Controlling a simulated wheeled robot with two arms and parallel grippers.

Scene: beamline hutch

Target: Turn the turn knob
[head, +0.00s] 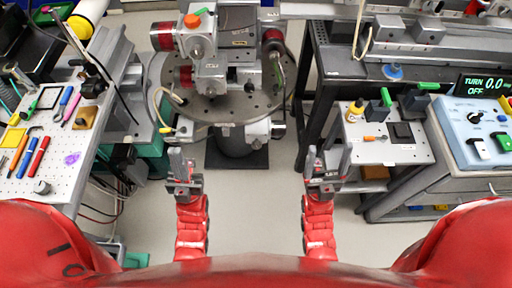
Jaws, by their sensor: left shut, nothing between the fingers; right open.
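The turn knob (474,117) is a small black knob with a light mark, on the pale blue control panel (456,128) at the right edge of the head view. Above it a dark display (484,86) reads "TURN 0.0" and "OFF" in green. My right gripper (328,160) is open and empty over the floor gap, well to the left of the panel. My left gripper (182,162) is shut and empty, further left in front of the round stage. Neither gripper touches the knob.
A perforated plate (408,152) with small parts lies between my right gripper and the panel. A round metal stage (262,103) stands ahead. A tool board (52,150) is left.

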